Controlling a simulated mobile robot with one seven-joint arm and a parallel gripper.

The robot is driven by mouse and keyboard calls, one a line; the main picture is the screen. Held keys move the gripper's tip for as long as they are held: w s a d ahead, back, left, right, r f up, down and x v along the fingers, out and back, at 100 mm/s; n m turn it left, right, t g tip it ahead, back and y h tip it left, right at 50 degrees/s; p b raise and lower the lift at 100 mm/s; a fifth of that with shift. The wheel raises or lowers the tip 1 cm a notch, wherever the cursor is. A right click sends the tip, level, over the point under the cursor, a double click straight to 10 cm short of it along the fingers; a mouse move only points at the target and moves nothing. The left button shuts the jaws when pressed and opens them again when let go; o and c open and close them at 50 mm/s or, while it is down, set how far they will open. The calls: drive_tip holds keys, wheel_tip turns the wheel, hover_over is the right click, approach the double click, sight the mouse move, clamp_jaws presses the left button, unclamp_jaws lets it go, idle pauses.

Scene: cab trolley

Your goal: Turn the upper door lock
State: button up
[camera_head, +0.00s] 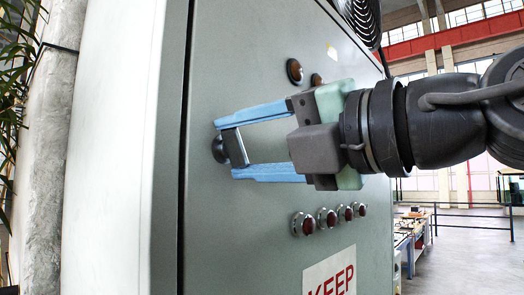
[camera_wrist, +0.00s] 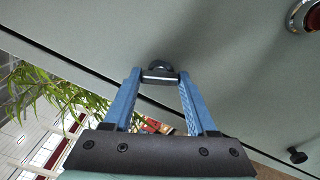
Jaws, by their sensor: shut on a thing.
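The door lock (camera_head: 235,148) is a dark round knob with a short bar across it, on the grey-green cabinet door near its left edge. My gripper (camera_head: 229,148) reaches it from the right. Its two blue fingers, one above and one below, close on the two ends of the bar. In the wrist view the lock (camera_wrist: 159,67) sits between the tips of the blue fingers (camera_wrist: 159,78). The bar lies crosswise from one fingertip to the other. The fingertips partly hide its ends.
A row of red round lamps (camera_head: 308,224) is below my gripper, and an amber lamp (camera_head: 294,71) is above it. A "KEEP" sign (camera_head: 330,276) is lower on the door. A second dark knob (camera_wrist: 297,155) shows at the right of the wrist view. Plants (camera_wrist: 40,92) are beyond the door edge.

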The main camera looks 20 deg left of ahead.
drive_tip(key=m, duration=0.5)
drive_tip(key=shift+b, duration=0.3)
idle(0.4)
drive_tip(key=o, duration=1.4)
drive_tip(key=shift+c, duration=0.2)
drive_tip(key=v, duration=1.3)
drive_tip(key=shift+p, duration=0.3)
